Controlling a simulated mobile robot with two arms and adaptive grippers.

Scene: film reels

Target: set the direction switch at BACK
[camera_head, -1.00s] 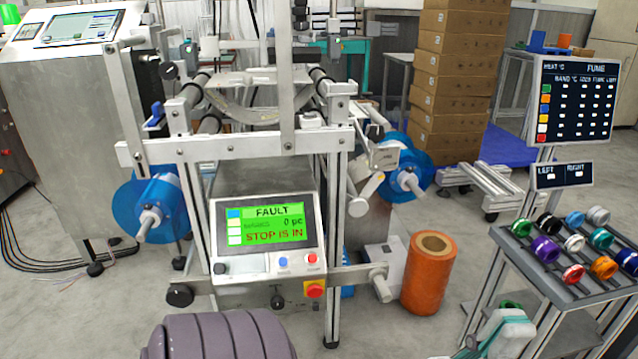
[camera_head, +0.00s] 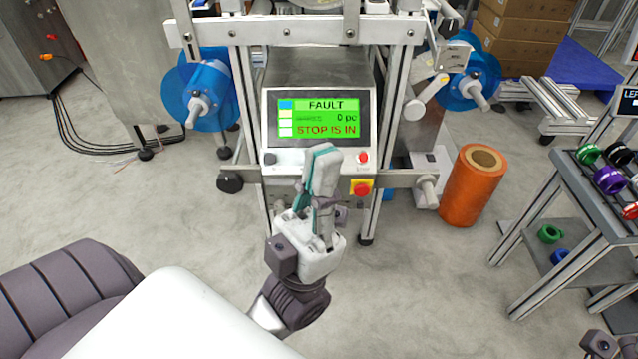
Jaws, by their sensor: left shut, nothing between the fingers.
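The control panel (camera_head: 317,78) of the machine faces me; its green screen (camera_head: 318,117) reads FAULT, 0 pc and STOP IS IN. A small black knob (camera_head: 270,157) is at the panel's lower left, and a red button (camera_head: 363,157) at its lower right. A red stop button on a yellow base (camera_head: 361,188) is below. My left gripper (camera_head: 322,152) is shut and empty, pointing up in front of the panel's lower edge. It hides the blue button and most of the area below. I cannot read the direction switch's label or setting.
A larger black knob (camera_head: 230,182) sticks out at the frame's left. Blue film reels (camera_head: 207,92) flank the machine. An orange roll (camera_head: 472,187) stands on the floor at right, near a rack (camera_head: 590,215) of coloured spools. The floor in front is clear.

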